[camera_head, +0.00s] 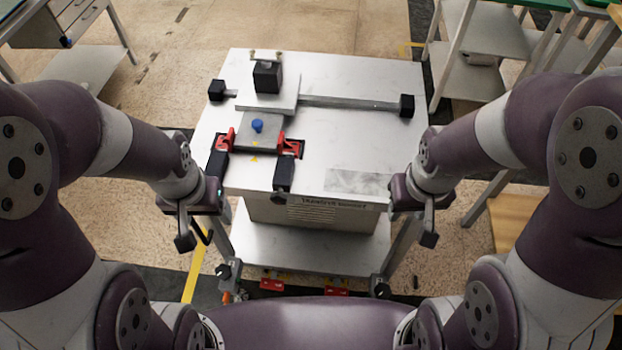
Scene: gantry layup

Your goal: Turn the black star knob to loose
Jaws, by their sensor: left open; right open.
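I cannot single out a black star knob at this size. Dark knob-like parts (223,271) and (380,287) sit low on the cart's front legs, their exact shape unclear. Black blocks (216,90) and (407,105) cap the ends of a metal rail on the cart top. My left gripper (196,239) is open and empty off the cart's front left corner. My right gripper (414,232) is open and empty off the front right corner. Both point down and touch none of these parts.
The metal cart top (350,145) carries a rail (345,102), a black block (267,76), a grey plate (241,134) with a blue knob (257,126), and red clamps (225,140) with black handles. A lower shelf (300,248) lies beneath. The top's right side is mostly clear.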

